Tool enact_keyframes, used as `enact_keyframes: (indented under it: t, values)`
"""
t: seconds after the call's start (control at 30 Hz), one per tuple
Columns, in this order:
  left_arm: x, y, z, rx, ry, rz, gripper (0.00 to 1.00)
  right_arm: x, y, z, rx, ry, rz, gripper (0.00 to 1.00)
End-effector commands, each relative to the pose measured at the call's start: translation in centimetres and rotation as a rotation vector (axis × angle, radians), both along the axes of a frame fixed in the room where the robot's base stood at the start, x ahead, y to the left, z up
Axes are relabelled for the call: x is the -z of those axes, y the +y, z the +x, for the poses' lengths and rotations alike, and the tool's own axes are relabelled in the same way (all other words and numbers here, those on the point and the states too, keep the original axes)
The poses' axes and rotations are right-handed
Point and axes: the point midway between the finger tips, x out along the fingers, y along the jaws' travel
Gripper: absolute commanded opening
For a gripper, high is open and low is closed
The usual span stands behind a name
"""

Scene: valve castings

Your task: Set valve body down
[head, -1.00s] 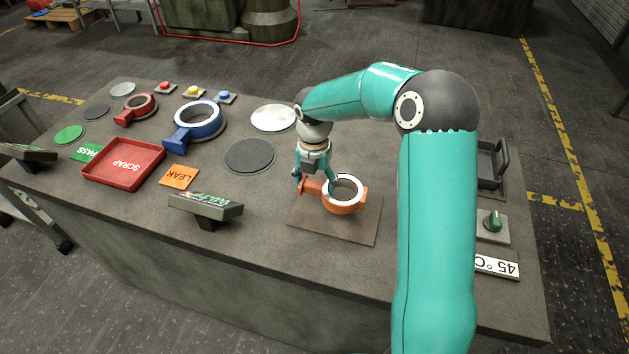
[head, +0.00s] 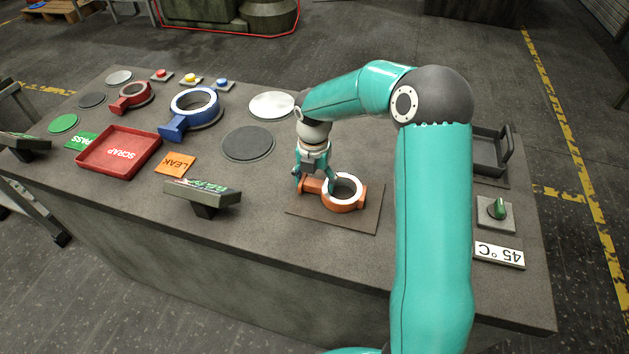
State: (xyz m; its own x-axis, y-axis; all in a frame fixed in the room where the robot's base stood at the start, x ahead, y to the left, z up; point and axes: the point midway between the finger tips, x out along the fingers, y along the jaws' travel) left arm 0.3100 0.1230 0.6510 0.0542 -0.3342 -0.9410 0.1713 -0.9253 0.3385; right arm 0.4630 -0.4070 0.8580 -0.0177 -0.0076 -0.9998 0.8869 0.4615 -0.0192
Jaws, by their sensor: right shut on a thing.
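The orange valve body (head: 344,204), a ring with a stub on its left side, is at the brown square mat (head: 363,219). It looks to be resting on the mat or just above it; I cannot tell which. My right gripper (head: 316,186) points down and is shut on the stub of the orange valve body. Its fingers hide part of the stub. My left gripper is not in view.
A blue valve body (head: 194,109) and a red valve body (head: 132,96) stand to the left. A red scrap tray (head: 118,152), an orange leak card (head: 175,165) and a dark display (head: 203,195) are nearer. A black handled tray (head: 489,152) and a green knob (head: 498,208) are right.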

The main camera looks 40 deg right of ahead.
Motion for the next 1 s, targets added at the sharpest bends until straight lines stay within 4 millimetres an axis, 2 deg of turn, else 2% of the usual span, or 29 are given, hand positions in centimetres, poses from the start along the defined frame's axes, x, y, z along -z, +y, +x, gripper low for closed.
enact_keyframes:
  t: [0.37, 0.4, 0.57, 0.87, 1.0]
  values:
    - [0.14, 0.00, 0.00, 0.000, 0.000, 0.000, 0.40, 0.09, 0.03, 0.13, -0.001, -0.003, -0.002, 0.02]
    - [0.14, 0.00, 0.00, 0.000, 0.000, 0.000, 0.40, 0.10, 0.02, 0.13, -0.001, -0.004, -0.003, 0.73]
    - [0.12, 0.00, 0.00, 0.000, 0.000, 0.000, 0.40, 0.13, 0.05, 0.12, -0.002, -0.002, -0.002, 1.00]
    - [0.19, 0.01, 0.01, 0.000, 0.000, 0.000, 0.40, 0.47, 0.15, 0.00, -0.002, 0.002, 0.002, 1.00]
    - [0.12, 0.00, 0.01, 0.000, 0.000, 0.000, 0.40, -0.05, 0.12, 0.08, -0.001, 0.000, 0.000, 1.00]
